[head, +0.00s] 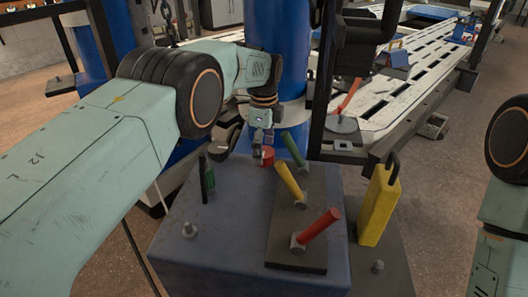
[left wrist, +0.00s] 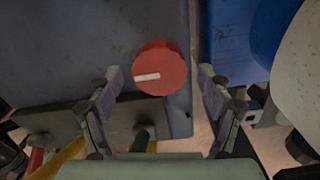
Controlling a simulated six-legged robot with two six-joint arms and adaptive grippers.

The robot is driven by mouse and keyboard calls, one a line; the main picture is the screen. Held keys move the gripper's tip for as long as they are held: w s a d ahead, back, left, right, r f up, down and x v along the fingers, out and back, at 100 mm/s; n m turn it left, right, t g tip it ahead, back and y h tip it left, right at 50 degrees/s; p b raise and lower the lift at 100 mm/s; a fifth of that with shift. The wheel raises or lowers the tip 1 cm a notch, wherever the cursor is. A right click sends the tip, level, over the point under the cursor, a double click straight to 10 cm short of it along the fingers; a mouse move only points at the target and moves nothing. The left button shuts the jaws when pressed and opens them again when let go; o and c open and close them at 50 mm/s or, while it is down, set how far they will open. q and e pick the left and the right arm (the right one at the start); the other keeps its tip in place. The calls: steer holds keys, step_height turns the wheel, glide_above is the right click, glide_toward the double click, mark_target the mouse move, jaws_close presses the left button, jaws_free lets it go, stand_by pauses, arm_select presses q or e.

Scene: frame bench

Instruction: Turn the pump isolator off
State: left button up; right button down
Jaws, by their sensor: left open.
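The pump isolator seems to be the round red knob (head: 267,156) at the far edge of the blue-grey bench box. In the left wrist view the red knob (left wrist: 165,68) has a white bar across its face, lying nearly level in the picture. My left gripper (head: 262,145) is at the knob, partly hiding it in the head view. In the left wrist view the open left gripper (left wrist: 160,80) has one finger on each side of the knob, with gaps showing. My right gripper is out of view; only part of my right arm shows at the right edge.
Levers with green (head: 294,148), yellow (head: 290,182) and red (head: 319,229) handles stand close by on a dark plate (head: 290,255). A yellow can (head: 377,208) stands to the right. A dark green upright object (head: 207,180) stands left. A blue column (head: 277,50) rises behind.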

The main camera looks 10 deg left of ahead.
arm_select(q)
steer(key=shift+f, duration=0.2)
steer(key=shift+s+r, duration=0.1)
steer(key=shift+c, duration=0.7)
steer(key=c, duration=1)
